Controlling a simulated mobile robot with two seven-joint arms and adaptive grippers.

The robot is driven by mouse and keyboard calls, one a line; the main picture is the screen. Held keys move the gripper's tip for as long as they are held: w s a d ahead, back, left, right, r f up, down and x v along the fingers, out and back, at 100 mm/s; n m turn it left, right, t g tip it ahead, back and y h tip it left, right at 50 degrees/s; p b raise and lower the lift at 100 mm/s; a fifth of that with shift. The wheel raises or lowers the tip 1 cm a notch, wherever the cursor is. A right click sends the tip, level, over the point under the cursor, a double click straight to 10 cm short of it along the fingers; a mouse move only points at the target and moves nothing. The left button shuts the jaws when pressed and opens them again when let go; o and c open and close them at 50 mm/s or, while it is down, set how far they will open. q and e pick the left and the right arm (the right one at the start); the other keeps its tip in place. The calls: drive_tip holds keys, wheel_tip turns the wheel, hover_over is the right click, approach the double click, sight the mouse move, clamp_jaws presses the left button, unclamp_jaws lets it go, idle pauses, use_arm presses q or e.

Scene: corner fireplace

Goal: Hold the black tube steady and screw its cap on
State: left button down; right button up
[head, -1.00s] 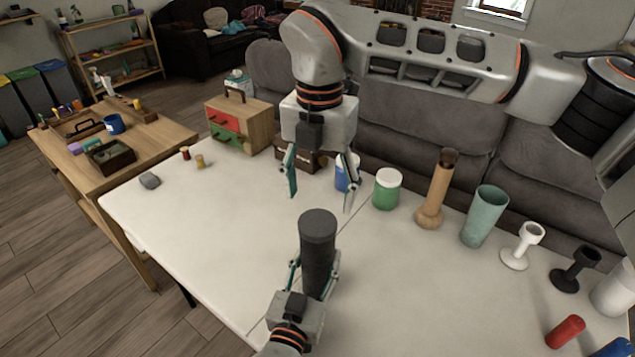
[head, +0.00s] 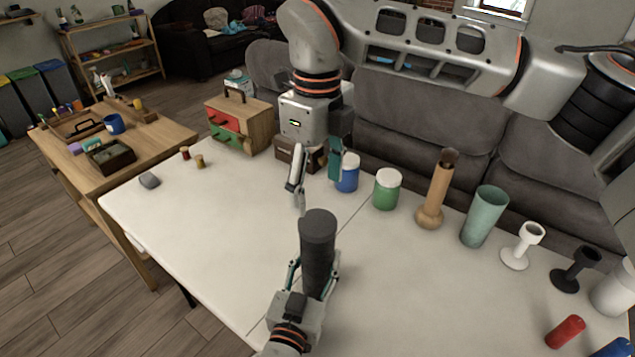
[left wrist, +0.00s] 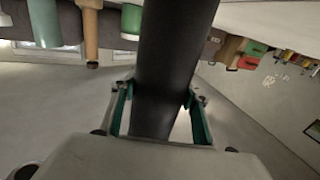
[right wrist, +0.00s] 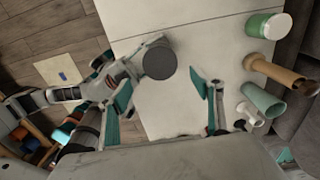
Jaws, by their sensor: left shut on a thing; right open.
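The black tube (head: 317,270) stands upright over the white table, with a dark grey cap (head: 318,225) on its top end. I cannot tell how tightly the cap sits. My left gripper (head: 314,276) is shut around the tube's lower part; the tube also fills the middle of the left wrist view (left wrist: 172,50). My right gripper (head: 316,175) is open and empty, pointing down, above and apart from the cap. In the right wrist view the round cap top (right wrist: 159,60) shows between and beyond the open fingers (right wrist: 165,95).
A blue jar (head: 347,175), green jar (head: 387,190), wooden pestle-like piece (head: 434,195), teal cup (head: 484,215) and white and black goblets stand to the right. A wooden drawer box (head: 258,125) stands at the back left. The table's left part is mostly clear.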

sight(318, 222)
idle(0.3)
drive_tip(key=shift+f, duration=4)
drive_tip(key=c, duration=1.2)
drive_tip(key=shift+o, duration=0.2)
drive_tip(key=o, duration=1.3)
drive_tip(key=shift+r, duration=0.1)
